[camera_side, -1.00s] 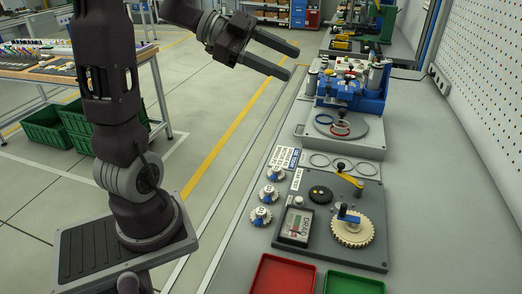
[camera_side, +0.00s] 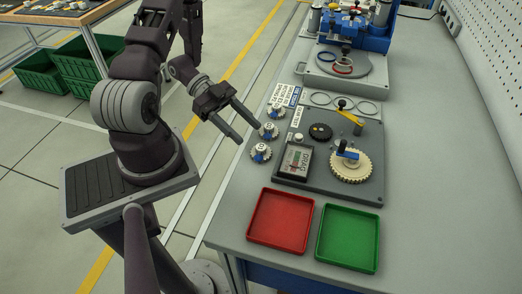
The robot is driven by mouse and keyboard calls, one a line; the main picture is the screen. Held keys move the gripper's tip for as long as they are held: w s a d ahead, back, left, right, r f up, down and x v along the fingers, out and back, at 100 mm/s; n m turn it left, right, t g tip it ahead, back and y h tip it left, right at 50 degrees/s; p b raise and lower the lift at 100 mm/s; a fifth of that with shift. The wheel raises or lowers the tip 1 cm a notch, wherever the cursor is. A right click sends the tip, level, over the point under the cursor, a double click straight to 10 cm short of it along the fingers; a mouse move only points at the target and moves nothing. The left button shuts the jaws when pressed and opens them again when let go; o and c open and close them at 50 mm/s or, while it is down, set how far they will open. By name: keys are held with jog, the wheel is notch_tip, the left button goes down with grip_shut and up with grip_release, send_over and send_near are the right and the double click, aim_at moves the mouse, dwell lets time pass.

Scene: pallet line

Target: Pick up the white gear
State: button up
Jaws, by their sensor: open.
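A small black gear (camera_side: 320,131) and a gauge box (camera_side: 295,161) are also on the board. A red tray (camera_side: 280,246) and a green tray (camera_side: 347,265) stand in front. A blue fixture (camera_side: 374,42) stands behind. The bench's right side is clear.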

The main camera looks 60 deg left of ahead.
aim_at(258, 145)
jog(key=x, duration=0.7)
jog(key=shift+s+f, duration=0.15)
jog(key=shift+f, duration=0.05)
jog(key=c, duration=1)
